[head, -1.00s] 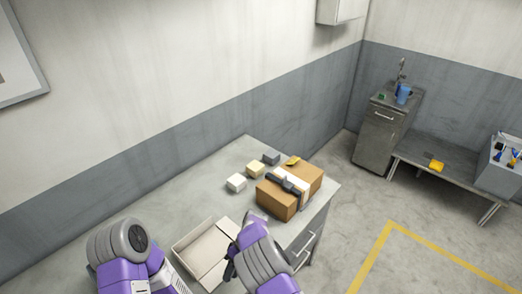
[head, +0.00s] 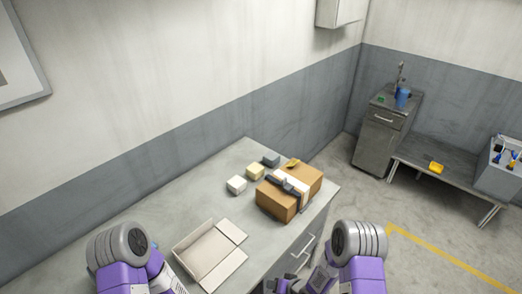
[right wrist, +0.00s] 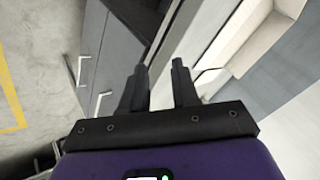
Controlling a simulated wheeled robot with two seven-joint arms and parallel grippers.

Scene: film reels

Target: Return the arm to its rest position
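My right arm (head: 360,262) is folded at the lower middle of the head view, in front of the table's front side. In the right wrist view my right gripper (right wrist: 160,75) has its two dark fingers apart, with nothing between them. It points at the table's edge and drawer fronts. My left arm (head: 122,262) is at the lower left of the head view, and its gripper is not in view.
A cabinet (head: 378,140) and a low bench (head: 450,175) stand at the right. The floor between is clear.

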